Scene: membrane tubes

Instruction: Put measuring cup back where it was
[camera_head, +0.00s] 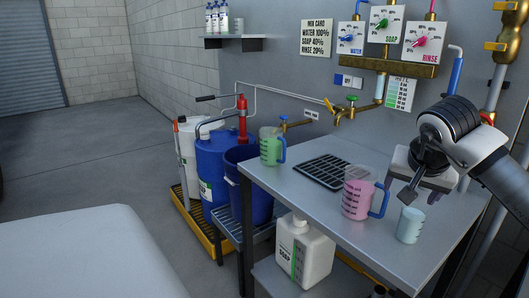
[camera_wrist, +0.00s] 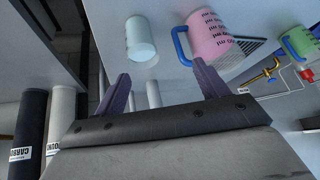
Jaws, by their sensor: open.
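A clear jug with dark markings, a blue handle and pink contents (camera_head: 357,199) stands upright on the metal table. It also shows in the wrist view (camera_wrist: 208,38). A similar jug with green contents (camera_head: 271,147) stands at the table's left end, and in the wrist view at the right edge (camera_wrist: 300,42). A small pale-blue cup (camera_head: 410,226) stands on the table right of the pink jug; it also shows in the wrist view (camera_wrist: 140,38). My gripper (camera_wrist: 160,90) is open and empty. It hangs above the table's right part, near the pink jug and pale cup, touching neither.
A dark drain grate (camera_head: 322,171) lies between the two jugs. Brass taps (camera_head: 341,112) and dispensers marked water, soap and rinse (camera_head: 424,42) line the wall. A blue drum (camera_head: 215,168) stands left of the table. A white soap jug (camera_head: 305,252) is below it.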

